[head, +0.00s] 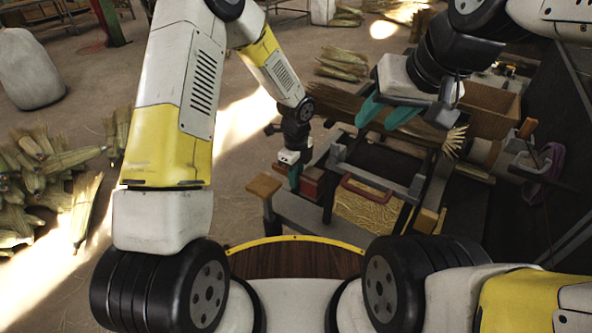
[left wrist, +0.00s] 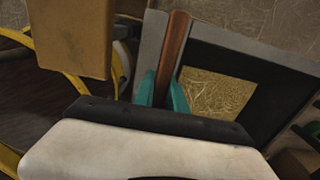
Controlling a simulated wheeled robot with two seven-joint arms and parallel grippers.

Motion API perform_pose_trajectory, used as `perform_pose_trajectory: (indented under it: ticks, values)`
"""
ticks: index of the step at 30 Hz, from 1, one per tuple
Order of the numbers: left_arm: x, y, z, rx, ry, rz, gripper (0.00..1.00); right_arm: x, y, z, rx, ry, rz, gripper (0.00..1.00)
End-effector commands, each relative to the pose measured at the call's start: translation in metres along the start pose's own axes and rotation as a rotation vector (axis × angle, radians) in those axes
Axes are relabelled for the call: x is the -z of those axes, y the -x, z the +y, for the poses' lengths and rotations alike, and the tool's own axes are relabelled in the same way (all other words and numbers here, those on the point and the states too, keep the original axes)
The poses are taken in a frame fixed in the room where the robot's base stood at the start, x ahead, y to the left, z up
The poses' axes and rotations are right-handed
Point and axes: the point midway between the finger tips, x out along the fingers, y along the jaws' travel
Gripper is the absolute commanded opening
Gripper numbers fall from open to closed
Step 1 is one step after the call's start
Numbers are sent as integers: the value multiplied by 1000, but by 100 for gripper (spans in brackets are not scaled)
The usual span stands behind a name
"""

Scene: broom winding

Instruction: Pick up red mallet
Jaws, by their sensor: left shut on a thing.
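The red mallet (head: 313,183) shows as a small red block at the left end of the workbench, directly beside my left gripper (head: 293,173). In the left wrist view, the teal fingers of my left gripper (left wrist: 161,92) are shut on a narrow reddish-brown part of the mallet (left wrist: 177,42). The rest of the mallet is hidden, and I cannot tell whether it is clear of the bench. My right gripper (head: 387,114) hangs over the back of the bench with its teal fingers apart and nothing visible between them.
A wooden block (head: 263,186) on a grey post stands left of the mallet; it is close in the left wrist view (left wrist: 72,35). A red handle (head: 380,194) lies on the bench frame. A cardboard box (head: 490,107) stands at right.

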Motion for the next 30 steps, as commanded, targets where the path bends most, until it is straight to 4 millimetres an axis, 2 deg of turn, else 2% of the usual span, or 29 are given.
perform_pose_trajectory:
  ticks: [1, 3, 10, 17, 24, 30]
  values:
    - [-1, 15, -1, 7, 2, -1, 0, 0, 0, 0, 0, 0, 0, 40]
    - [-1, 32, -1, 6, 2, -1, 0, 0, 0, 0, 0, 0, 0, 40]
    - [-1, 80, -1, 5, 2, -1, 0, 0, 0, 0, 0, 0, 0, 40]
    - [-1, 76, 53, -2, 1, -1, 0, 0, 0, 0, 0, 0, 0, 40]
    - [-1, 76, 116, -1, 2, -1, 0, 0, 0, 0, 0, 0, 0, 40]
    - [0, 75, 155, -1, 1, -1, 0, 0, 0, 0, 0, 0, 0, 40]
